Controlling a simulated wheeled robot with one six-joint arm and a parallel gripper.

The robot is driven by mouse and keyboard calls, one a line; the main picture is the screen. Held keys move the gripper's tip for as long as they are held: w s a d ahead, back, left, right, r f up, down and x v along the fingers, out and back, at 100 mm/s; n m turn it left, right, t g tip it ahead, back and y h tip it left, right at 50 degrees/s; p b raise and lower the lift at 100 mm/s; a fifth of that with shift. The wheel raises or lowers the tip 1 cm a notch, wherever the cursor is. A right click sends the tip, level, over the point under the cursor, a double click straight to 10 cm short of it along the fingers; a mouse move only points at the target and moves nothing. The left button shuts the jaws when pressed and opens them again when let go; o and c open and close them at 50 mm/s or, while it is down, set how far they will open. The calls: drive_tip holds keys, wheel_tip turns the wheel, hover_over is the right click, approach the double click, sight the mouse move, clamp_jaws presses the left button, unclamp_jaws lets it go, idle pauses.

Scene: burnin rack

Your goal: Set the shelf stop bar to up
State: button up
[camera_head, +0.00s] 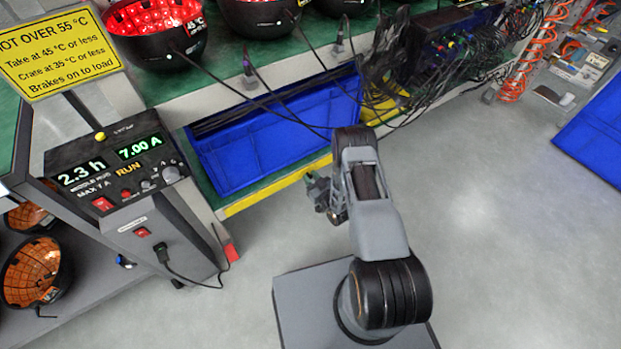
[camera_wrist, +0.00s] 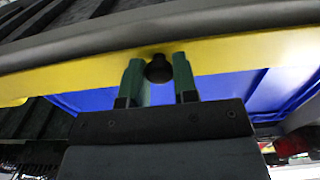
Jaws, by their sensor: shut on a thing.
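The yellow stop bar (camera_head: 265,192) runs along the front edge of the lower shelf, below the front of a blue crate (camera_head: 270,135). In the wrist view the yellow bar (camera_wrist: 230,53) crosses the picture, with the blue crate (camera_wrist: 225,88) behind it. A round black knob (camera_wrist: 159,69) sits on the bar. My gripper (camera_wrist: 158,72) has its two green fingers on either side of the knob and is shut on it. In the head view my gripper (camera_head: 318,188) is at the bar's front, and the knob is hidden there. I cannot tell the bar's exact setting.
A control box (camera_head: 120,175) with lit displays stands left of the shelf, under a yellow sign (camera_head: 58,52). Black cables hang in front of the crate from lamp bowls (camera_head: 155,30) above. Grey floor (camera_head: 490,240) is open to the right. Another blue bin (camera_head: 598,125) is at far right.

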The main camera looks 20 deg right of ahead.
sight(310, 176)
drive_tip(key=shift+r, duration=0.15)
drive_tip(key=g+p, duration=0.1)
drive_tip(key=p, duration=0.1)
drive_tip(key=s+r+g+h+p, duration=0.1)
drive_tip(key=g+p, duration=0.1)
drive_tip(key=shift+d+r+g+p, duration=0.1)
drive_tip(key=shift+r+g+p, duration=0.2)
drive_tip(key=shift+p, duration=0.05)
drive_tip(key=g+p, duration=0.1)
drive_tip(key=r+g+h+p, duration=0.1)
drive_tip(key=g+p, duration=0.2)
drive_tip(key=g, duration=0.1)
drive_tip(key=shift+s+d+r+h, duration=0.1)
drive_tip(key=shift+s+r+h, duration=0.1)
drive_tip(key=shift+r+h, duration=0.2)
drive_tip(key=r+g+p, duration=0.1)
drive_tip(key=g+p, duration=0.1)
drive_tip(key=p, duration=0.1)
drive_tip(key=shift+r+g+h+p, duration=0.1)
drive_tip(key=shift+g+h+p, duration=0.2)
drive_tip(key=shift+h, duration=0.1)
drive_tip(key=p, duration=0.1)
drive_tip(key=g+p, duration=0.1)
drive_tip(key=p, duration=0.1)
drive_tip(key=shift+w+r+g+h, duration=0.1)
drive_tip(key=shift+r+g+h, duration=0.05)
drive_tip(key=shift+g+h, duration=0.15)
drive_tip(key=shift+g+p, duration=0.4)
drive_tip(key=shift+p, duration=0.3)
